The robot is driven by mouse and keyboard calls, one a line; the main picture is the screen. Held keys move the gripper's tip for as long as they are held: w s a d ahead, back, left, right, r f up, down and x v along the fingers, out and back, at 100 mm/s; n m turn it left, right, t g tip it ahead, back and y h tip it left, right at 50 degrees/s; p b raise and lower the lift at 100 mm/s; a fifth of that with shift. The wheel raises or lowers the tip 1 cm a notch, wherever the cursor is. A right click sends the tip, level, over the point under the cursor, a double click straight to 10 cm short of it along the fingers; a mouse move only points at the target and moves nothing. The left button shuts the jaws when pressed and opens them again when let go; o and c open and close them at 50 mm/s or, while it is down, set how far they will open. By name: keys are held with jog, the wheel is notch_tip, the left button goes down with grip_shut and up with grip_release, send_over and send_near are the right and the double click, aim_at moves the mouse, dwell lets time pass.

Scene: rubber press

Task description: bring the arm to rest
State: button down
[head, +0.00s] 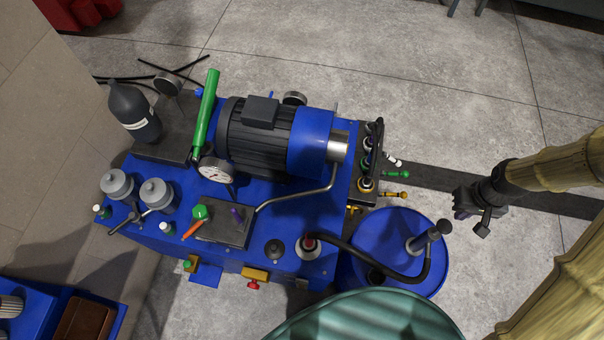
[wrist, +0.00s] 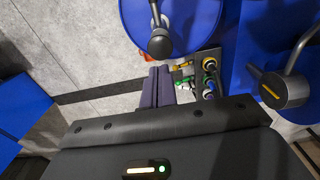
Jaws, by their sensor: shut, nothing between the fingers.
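My gripper (head: 463,208) is in the head view, right of the blue hydraulic unit (head: 290,192) and above the pale concrete floor. It is shut and empty. In the wrist view its two purple-grey fingers (wrist: 157,86) lie side by side, apart from the valve block in the picture. My arm, in a yellowish cover, reaches in from the right edge of the head view.
The blue drum (head: 365,240) with a hose stands below left of my gripper. The valve block (head: 367,170) with colored couplings is to its left. A green ribbed surface (head: 365,318) fills the bottom. Open floor (head: 470,120) lies above my gripper.

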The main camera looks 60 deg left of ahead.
dwell(0.6)
jog(key=s+d+r+m+t+b, duration=0.1)
jog(key=s+d+r+m, duration=0.1)
jog(key=d, duration=0.5)
jog(key=s+d+r+m+b, duration=0.1)
jog(key=s+d+r+m, duration=0.2)
jog(key=d+r, duration=0.4)
jog(key=s+d+r+m+t+b, duration=0.1)
jog(key=s+d+r+m+b, duration=0.1)
jog(key=d, duration=0.5)
notch_tip(320, 180, up, 3)
jog(key=s+m, duration=0.1)
jog(key=m, duration=0.1)
jog(key=shift+s+r+m+t, duration=0.2)
jog(key=shift+s+m+t, duration=0.05)
jog(key=shift+m+t, duration=0.05)
jog(key=shift+a, duration=0.15)
